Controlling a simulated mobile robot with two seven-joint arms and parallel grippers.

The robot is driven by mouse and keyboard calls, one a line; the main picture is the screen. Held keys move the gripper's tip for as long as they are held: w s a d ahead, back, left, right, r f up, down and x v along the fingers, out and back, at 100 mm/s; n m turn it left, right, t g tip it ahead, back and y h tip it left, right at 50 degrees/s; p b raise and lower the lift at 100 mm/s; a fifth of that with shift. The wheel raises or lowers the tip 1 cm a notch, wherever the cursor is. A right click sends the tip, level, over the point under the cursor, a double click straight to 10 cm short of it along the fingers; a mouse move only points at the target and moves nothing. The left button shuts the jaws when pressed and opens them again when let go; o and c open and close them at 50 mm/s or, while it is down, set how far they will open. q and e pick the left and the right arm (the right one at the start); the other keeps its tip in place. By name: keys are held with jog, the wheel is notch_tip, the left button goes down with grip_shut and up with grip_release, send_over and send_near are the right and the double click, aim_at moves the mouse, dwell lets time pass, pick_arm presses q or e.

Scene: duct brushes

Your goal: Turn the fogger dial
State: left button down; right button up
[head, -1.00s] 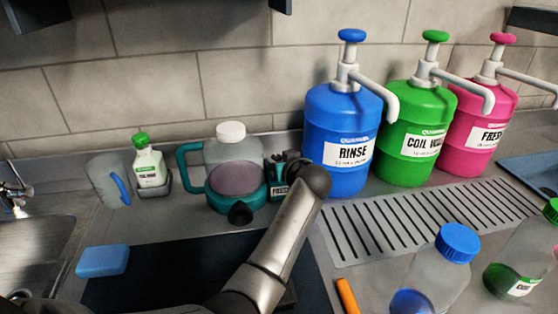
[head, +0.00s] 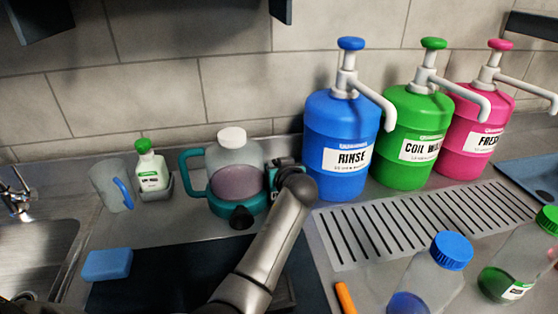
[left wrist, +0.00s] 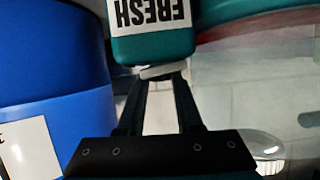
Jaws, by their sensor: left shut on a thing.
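The fogger (head: 236,182) has a clear tank, white cap and teal base and handle, and stands on the counter near the wall. A dark round piece (head: 241,217) sticks out at its front. A teal box labelled FRESH (left wrist: 150,45) is at its right side and shows upside down in the left wrist view. A pale grey disc (left wrist: 158,71), seemingly the dial, sits at that box's end. My left gripper (left wrist: 160,84) is shut on this disc. In the head view my left gripper (head: 284,174) is largely hidden by its own arm. My right gripper is not in view.
Blue (head: 340,145), green (head: 411,140) and pink pump jugs stand close to the right of my left arm. A small green-capped bottle (head: 151,168) and a clear jug (head: 115,185) stand to the left. A blue sponge (head: 107,264) lies in front. Two capped bottles stand front right.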

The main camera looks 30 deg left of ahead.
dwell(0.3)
pick_arm(q)
jog(key=c, duration=0.6)
grip_release()
